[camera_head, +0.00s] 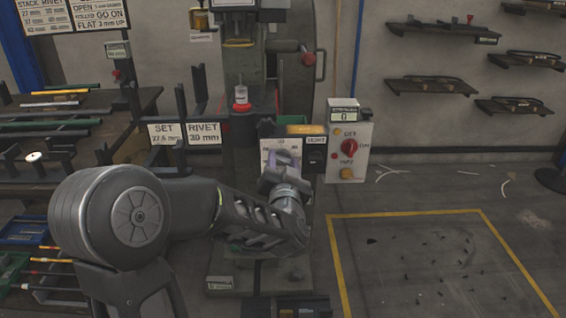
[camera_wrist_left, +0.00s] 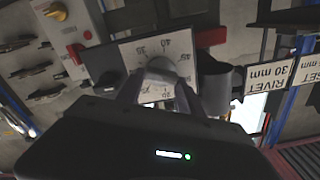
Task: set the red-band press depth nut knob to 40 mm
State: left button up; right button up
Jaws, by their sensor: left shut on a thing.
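The press (camera_head: 247,170) with a red ring (camera_head: 241,106) on its column stands in the middle of the head view. A white dial plate (camera_head: 267,146) is on its front, with the grey depth nut knob (camera_head: 287,157) before it. In the left wrist view the dial plate (camera_wrist_left: 176,45) shows upside down, with 35, 40 and 45 readable. The knob (camera_wrist_left: 160,67) sits between the two fingers of my left gripper (camera_wrist_left: 158,88), which is shut on it. Fingers and knob hide part of the scale, so I cannot tell the setting. My right gripper is not in view.
A control box (camera_head: 349,150) with a red switch and a display reading 0 is right of the press. Signs reading SET 27.6 mm (camera_head: 167,133) and RIVET 30 mm (camera_head: 204,132) are left. A rod-laden bench (camera_head: 60,180) is far left. Yellow-outlined floor (camera_head: 430,260) lies right.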

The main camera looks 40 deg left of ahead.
pick_arm(q)
jog(key=shift+c, duration=0.5)
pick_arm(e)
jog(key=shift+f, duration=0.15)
